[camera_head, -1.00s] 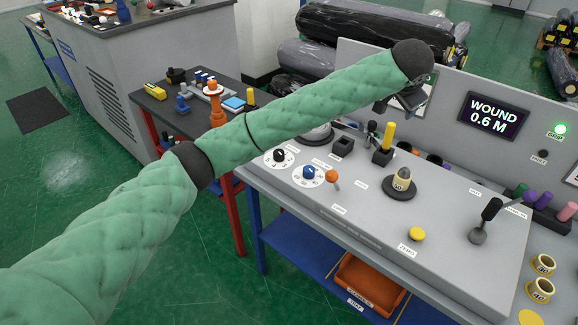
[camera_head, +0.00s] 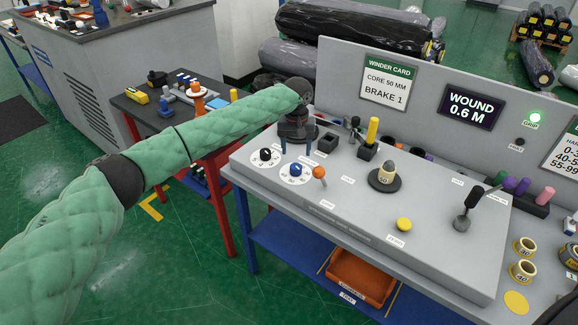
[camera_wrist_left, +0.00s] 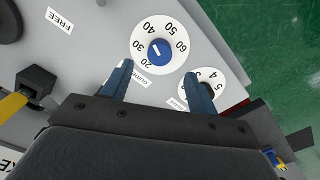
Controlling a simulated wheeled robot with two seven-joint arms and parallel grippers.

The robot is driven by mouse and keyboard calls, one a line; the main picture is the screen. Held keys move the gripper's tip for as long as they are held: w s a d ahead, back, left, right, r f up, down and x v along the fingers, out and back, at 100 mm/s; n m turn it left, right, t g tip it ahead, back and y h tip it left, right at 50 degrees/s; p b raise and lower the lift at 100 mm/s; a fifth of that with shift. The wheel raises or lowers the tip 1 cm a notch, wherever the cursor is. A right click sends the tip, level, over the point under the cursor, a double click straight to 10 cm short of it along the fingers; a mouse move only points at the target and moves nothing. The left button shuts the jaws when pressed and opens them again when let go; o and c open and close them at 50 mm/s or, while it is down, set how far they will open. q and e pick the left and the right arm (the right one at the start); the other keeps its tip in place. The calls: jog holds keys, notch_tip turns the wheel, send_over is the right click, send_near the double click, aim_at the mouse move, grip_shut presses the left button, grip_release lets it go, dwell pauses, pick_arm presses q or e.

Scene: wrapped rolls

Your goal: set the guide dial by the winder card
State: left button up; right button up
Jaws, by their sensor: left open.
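The guide dial (camera_head: 295,171) is a blue knob on a white disc on the grey console. In the left wrist view the guide dial (camera_wrist_left: 162,50) shows marks from 20 to 60; I cannot tell for sure which mark its pointer meets. My left gripper (camera_head: 296,150) is open and points down just above the dials. In the wrist view my left gripper (camera_wrist_left: 158,70) has its two blue fingers apart, with the guide knob just beyond the tips. The winder card (camera_head: 388,85) on the back panel reads core 50 mm, brake 1. My right gripper is not in view.
A black-knobbed dial (camera_head: 265,155) sits beside the guide dial, partly behind a finger in the wrist view. An orange-topped lever (camera_head: 319,172) stands close on the right. A cored spindle (camera_head: 386,177), yellow button (camera_head: 404,224) and black lever (camera_head: 467,210) are further right.

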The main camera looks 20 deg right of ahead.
aim_at(296, 166)
pick_arm(q)
jog(key=shift+n, duration=0.5)
jog(key=shift+f, duration=0.25)
jog(key=shift+f+p, duration=1.6)
jog(key=shift+f, duration=2.1)
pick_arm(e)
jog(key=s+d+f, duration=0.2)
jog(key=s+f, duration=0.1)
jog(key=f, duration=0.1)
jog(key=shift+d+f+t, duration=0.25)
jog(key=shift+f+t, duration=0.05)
pick_arm(q)
jog(key=shift+c, duration=0.2)
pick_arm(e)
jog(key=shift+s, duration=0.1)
pick_arm(q)
jog(key=c, duration=0.9)
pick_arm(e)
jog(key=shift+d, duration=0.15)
